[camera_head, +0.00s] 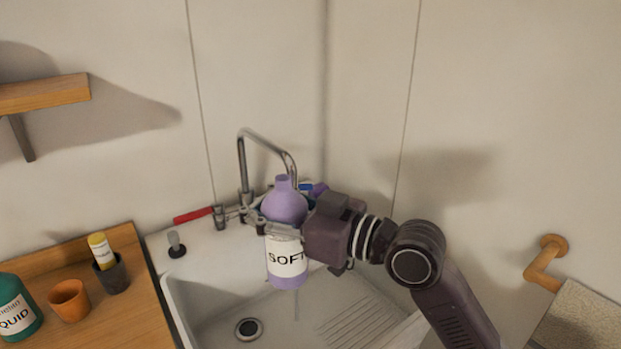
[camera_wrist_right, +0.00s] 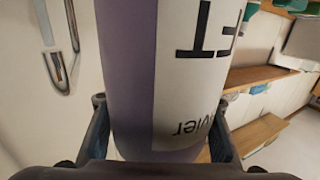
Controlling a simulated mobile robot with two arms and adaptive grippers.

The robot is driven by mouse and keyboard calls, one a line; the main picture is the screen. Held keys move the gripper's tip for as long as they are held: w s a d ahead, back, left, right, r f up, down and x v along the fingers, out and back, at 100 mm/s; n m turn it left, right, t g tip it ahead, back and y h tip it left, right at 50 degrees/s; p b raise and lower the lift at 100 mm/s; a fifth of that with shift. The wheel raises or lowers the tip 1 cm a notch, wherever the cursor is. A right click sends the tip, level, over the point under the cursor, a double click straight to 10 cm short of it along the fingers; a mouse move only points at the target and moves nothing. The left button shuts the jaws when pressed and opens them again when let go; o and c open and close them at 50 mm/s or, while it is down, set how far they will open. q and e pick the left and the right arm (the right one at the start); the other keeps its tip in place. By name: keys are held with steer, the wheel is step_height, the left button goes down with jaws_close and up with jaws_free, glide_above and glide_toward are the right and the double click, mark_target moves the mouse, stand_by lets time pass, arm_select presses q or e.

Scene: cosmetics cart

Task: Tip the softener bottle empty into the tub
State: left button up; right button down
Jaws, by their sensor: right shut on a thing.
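The purple softener bottle (camera_head: 286,272) has a white label reading "SOFT" and stands upright in the air above the white sink tub (camera_head: 187,318). My right gripper (camera_head: 285,230) comes from the right and is shut around the bottle's middle. In the right wrist view the bottle (camera_wrist_right: 133,70) fills the space between the fingers, its label upside down. The bottle's neck points up. The tub's drain (camera_head: 248,328) shows below and left of the bottle. My left gripper is not in view.
A chrome faucet (camera_head: 243,160) arches close behind the bottle. A red-handled item (camera_head: 192,215) lies on the sink's back ledge. The wooden counter (camera_head: 125,300) at left holds an orange cup (camera_head: 69,300), a dark cup (camera_head: 111,276) with a yellow tube, and a green bottle (camera_head: 14,312).

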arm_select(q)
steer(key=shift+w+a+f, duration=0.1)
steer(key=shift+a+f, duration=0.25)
arm_select(e)
steer(key=shift+s+a+r+n+g, duration=0.2)
steer(key=shift+s+r+n+g, duration=0.1)
steer(key=shift+s, duration=0.05)
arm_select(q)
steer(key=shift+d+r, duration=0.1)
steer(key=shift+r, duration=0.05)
